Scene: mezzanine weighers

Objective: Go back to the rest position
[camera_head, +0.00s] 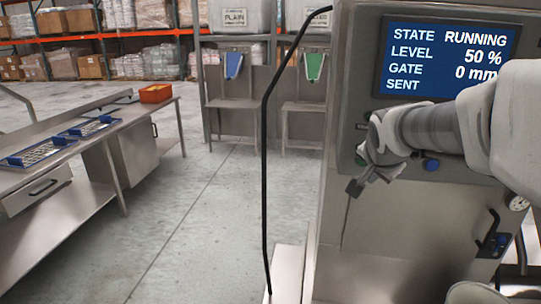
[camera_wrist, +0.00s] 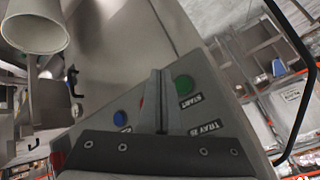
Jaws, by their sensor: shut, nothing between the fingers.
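My gripper (camera_head: 355,188) is in front of the steel weigher cabinet (camera_head: 375,235), below its display, with its fingertips pointing down and to the left. In the wrist view its fingers (camera_wrist: 162,75) are shut together and empty, in front of the cabinet's button panel. A green button (camera_wrist: 183,85) labelled START and a blue button (camera_wrist: 120,118) flank the fingers. A bit of red shows beside the fingers, mostly hidden. The display (camera_head: 447,58) reads RUNNING, level 50 %, gate 0 mm; the value after SENT is blank or hidden behind my arm.
A steel bench (camera_head: 100,146) with blue-framed trays (camera_head: 40,152) and an orange bin (camera_head: 156,93) stands at left. A black cable or bent rod (camera_head: 264,170) runs upright left of the cabinet. The floor between bench and cabinet is clear. Racks with boxes line the back.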

